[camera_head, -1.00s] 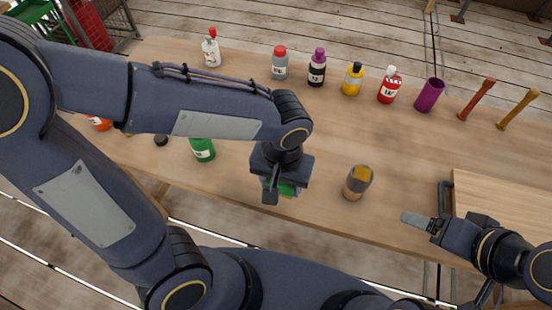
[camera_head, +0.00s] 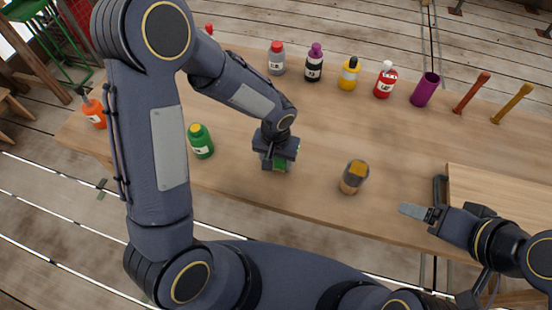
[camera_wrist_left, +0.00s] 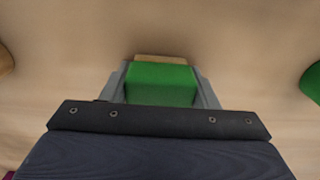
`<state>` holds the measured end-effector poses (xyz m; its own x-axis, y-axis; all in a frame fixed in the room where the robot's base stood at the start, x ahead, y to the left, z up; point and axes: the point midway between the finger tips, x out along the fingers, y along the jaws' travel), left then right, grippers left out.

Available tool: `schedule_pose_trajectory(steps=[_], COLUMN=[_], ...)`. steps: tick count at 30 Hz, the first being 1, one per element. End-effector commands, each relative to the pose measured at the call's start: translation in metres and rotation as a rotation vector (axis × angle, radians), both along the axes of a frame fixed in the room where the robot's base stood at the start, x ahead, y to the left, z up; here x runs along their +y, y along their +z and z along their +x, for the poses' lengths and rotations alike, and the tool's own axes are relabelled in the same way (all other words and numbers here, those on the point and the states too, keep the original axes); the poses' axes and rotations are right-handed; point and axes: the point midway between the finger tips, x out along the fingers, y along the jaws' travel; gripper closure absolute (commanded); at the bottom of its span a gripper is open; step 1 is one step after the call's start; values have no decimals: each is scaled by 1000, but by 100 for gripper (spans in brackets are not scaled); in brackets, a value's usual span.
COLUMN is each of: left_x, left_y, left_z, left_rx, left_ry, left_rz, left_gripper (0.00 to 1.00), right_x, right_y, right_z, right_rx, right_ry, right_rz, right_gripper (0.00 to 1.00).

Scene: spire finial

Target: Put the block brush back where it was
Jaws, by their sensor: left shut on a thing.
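My left gripper (camera_head: 276,160) is shut on the block brush (camera_head: 280,165), a green block with a tan wooden edge, near the front-middle of the table. In the left wrist view the block brush (camera_wrist_left: 160,84) sits between the two grey fingers, with the tabletop around it. The gripper hides most of it in the head view, and I cannot tell whether it touches the table. My right gripper (camera_head: 415,211) is over the table's front right, seen from the side; its opening cannot be made out.
Several bottles and a purple cup (camera_head: 425,90) line the back. A wooden board (camera_head: 500,195) lies at right.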

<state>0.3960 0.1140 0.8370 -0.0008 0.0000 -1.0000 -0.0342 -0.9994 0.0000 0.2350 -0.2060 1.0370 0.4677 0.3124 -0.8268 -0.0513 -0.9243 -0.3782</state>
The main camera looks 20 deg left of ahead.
Motion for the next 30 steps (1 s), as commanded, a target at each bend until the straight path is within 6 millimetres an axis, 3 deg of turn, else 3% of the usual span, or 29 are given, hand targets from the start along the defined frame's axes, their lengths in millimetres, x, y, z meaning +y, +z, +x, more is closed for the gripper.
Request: schedule_pose_trajectory(steps=[11, 12, 17, 25, 30], left_x=[0, 0, 0, 0, 0], left_y=[-5, -4, -3, -2, 12], left_z=[0, 0, 0, 0, 1], left_rx=[-1, -1, -1, -1, -6], left_ry=[0, 0, 0, 0, 0], left_rz=[0, 0, 0, 0, -1], left_gripper=[64, 43, 24, 24, 24], right_x=[0, 0, 0, 0, 0], right_y=[-5, -4, -4, -2, 1], right_z=[0, 0, 0, 0, 0], right_rx=[0, 0, 0, 0, 0], right_ry=[0, 0, 0, 0, 0], right_rz=[0, 0, 0, 0, 0], right_gripper=[23, 23, 23, 23, 23])
